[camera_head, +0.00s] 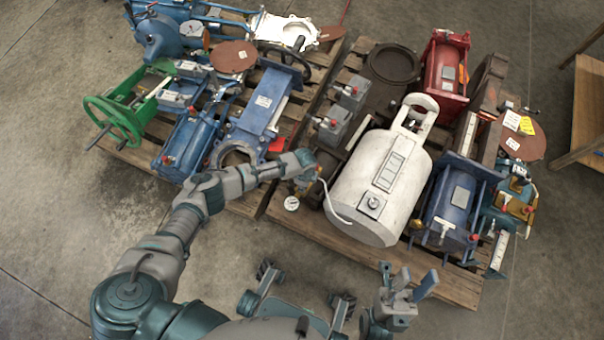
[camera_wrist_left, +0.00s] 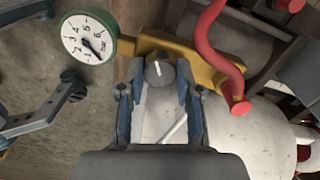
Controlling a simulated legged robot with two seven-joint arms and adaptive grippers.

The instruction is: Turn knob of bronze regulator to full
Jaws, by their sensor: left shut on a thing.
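The bronze regulator (camera_wrist_left: 205,62) shows in the left wrist view as a yellow-brown body with a red bent pipe at its right. Its grey knob (camera_wrist_left: 159,72) has a white mark that stands nearly upright in the picture. A round white gauge (camera_wrist_left: 84,38) in a green rim is at its left, its dark needle towards the lower right. My left gripper (camera_wrist_left: 160,92) has a finger on each side of the knob and is shut on it. In the head view my left gripper (camera_head: 304,165) hides most of the regulator; the gauge (camera_head: 291,203) shows below it. My right gripper (camera_head: 408,282) is open and empty.
Blue valves (camera_head: 265,100) and a green handwheel (camera_head: 112,122) crowd the left pallet. A wooden table (camera_head: 590,110) is at the far right. The front floor is bare.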

